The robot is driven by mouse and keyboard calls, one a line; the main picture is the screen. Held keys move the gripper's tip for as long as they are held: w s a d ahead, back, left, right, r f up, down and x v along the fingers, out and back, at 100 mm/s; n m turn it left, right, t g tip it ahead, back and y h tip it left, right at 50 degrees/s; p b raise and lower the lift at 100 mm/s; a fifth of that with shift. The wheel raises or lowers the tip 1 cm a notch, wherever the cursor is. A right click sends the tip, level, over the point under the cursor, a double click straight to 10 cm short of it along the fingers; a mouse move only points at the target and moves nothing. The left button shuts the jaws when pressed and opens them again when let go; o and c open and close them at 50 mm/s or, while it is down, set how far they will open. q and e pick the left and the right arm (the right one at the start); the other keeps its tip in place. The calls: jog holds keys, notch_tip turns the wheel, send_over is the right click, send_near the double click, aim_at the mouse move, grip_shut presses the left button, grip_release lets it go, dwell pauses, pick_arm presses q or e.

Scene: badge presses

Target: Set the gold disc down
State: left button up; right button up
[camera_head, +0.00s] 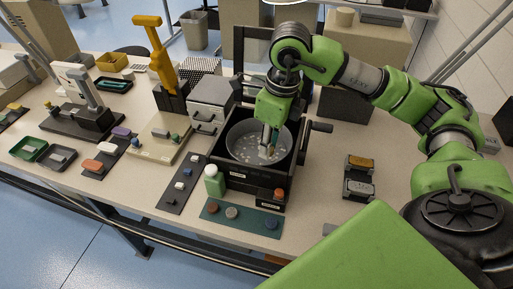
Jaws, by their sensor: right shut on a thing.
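My right gripper (268,142) reaches down from the right arm into a grey round pan (240,147), fingers pointing downward. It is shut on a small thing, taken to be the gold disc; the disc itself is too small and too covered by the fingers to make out. I cannot tell whether it touches the pan's floor. Several small pale bits lie in the pan. The pan sits in a black open-topped housing (240,183). My left gripper is not in view.
A teal mat (250,218) in front holds a brown disc (212,208), a grey disc (232,212) and a blue disc (270,224). A green bottle (214,181) stands close left of the housing. A yellow lever press (160,62) stands behind left. Bench right of the housing is mostly clear.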

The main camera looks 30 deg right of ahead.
jog(key=w+d+f+p, duration=0.1)
jog(key=w+f, duration=0.1)
jog(key=w, duration=0.2)
jog(key=p, duration=0.1)
send_over(257, 155)
jog(key=s, duration=0.1)
notch_tip(257, 155, down, 5)
jog(key=shift+r, duration=0.2)
jog(key=shift+w+d+f, duration=0.1)
jog(key=shift+w+f, duration=0.2)
jog(key=shift+f, duration=0.2)
notch_tip(257, 155, down, 3)
jog(key=shift+r+p, duration=0.1)
jog(key=shift+p, duration=0.35)
jog(key=o, duration=0.6)
jog(key=shift+f, duration=0.25)
jog(key=o, duration=0.4)
